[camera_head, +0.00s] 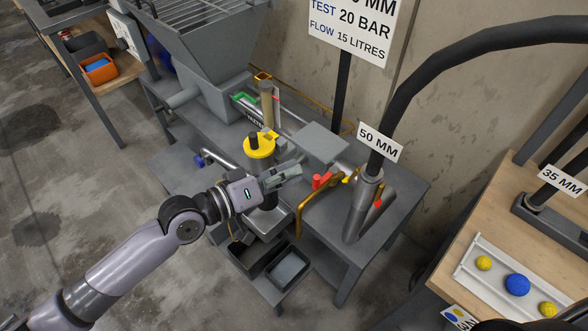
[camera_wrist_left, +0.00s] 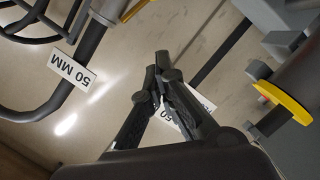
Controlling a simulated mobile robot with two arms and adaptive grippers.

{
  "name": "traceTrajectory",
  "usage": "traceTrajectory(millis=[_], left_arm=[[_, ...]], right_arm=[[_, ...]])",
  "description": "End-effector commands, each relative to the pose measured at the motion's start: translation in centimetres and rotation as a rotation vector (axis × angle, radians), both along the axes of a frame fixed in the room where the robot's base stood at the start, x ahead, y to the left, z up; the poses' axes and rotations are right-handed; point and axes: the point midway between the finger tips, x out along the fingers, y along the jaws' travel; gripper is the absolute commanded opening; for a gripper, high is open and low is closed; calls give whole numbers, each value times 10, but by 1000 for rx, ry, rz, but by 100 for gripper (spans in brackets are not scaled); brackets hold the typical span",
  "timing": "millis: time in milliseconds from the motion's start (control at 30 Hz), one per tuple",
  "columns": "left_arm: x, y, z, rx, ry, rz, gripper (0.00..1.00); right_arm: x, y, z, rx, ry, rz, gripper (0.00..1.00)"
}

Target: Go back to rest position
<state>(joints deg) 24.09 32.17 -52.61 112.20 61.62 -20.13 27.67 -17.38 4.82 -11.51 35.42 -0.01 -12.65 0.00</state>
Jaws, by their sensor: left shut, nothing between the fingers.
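My left gripper (camera_head: 284,176) is shut and empty. It is over the grey bench, in front of a dark cylinder with a yellow top (camera_head: 259,145), to the left of the red-handled part (camera_head: 321,180). In the left wrist view its fingers (camera_wrist_left: 161,62) meet at the tips with nothing between them. The yellow top also shows at the right of that view (camera_wrist_left: 281,102). I cannot tell from the head view whether the gripper touches the cylinder. My right gripper is not in view.
A thick black hose (camera_head: 440,62) with a 50 MM label (camera_head: 380,143) rises right of the gripper. A grey hopper (camera_head: 208,38) stands behind left. A wooden table (camera_head: 541,225) at right holds a white tray (camera_head: 467,270) with yellow and blue balls. Concrete floor (camera_head: 120,190) is open at left.

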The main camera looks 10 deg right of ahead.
Motion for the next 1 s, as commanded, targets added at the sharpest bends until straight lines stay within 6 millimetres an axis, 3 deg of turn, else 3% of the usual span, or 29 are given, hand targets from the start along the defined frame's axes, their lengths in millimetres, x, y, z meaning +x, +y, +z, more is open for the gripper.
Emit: traceTrajectory(millis=[367, 533, 633, 767, 900, 1000], left_arm=[[-1, -1, -1, 2, -1, 0, 0], [-23, -5, -12, 75, -36, -17, 0], [-42, 3, -29, 196, -76, -7, 0], [-62, 43, -63, 428, -84, 59, 0], [-90, 113, -105, 703, 6, 147, 0], [-113, 156, -126, 851, 88, 185, 0]], right_arm=[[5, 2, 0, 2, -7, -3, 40], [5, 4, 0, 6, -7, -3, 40], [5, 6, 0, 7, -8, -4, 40], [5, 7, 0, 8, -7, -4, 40], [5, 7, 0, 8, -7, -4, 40], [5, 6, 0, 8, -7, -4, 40]])
